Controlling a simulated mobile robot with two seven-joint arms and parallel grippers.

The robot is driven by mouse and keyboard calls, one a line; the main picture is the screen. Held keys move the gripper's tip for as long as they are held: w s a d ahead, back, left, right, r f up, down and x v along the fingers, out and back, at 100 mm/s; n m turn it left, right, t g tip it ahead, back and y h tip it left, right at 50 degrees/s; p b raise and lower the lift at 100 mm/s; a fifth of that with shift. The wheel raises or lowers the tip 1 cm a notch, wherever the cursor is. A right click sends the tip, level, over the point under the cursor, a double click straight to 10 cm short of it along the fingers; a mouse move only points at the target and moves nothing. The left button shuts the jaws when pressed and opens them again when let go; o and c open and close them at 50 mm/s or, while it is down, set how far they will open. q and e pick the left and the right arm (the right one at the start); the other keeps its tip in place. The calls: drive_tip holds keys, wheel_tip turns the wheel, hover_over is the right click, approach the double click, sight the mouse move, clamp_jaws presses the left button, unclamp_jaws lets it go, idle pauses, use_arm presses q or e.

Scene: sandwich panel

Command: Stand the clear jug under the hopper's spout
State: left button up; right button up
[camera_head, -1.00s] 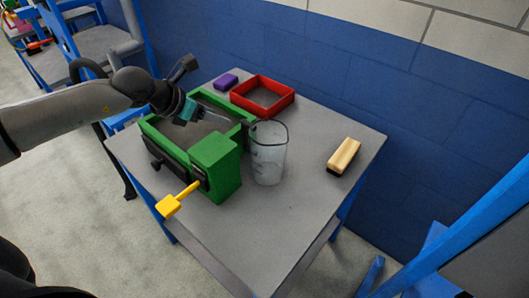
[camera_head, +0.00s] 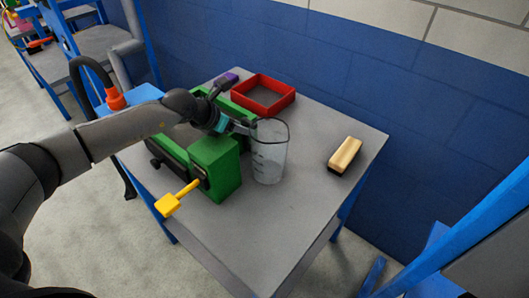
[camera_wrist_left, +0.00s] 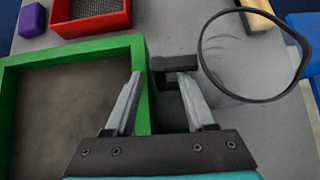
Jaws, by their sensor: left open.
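The clear jug (camera_head: 269,160) stands upright on the grey table, its dark rim and markings showing. Beside it on the left is a green open-topped box (camera_wrist_left: 70,52) with a green block (camera_head: 216,165) at its near end. I cannot tell whether this is the hopper, and I make out no spout. My left gripper (camera_head: 247,126) is open over the box's right edge, just left of the jug's rim. In the left wrist view, a dark bar (camera_wrist_left: 174,62) lies at its fingertips (camera_wrist_left: 160,76); I cannot tell whether it is the jug's handle. My right gripper is out of view.
A yellow paddle (camera_head: 169,205) sticks out at the near left. A red tray (camera_head: 263,94) and a purple block (camera_head: 229,78) are at the back. A tan-and-black block (camera_head: 344,156) lies to the right. The table's near right is clear.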

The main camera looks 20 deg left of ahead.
use_arm(q)
clamp_jaws()
idle(0.4)
idle(1.0)
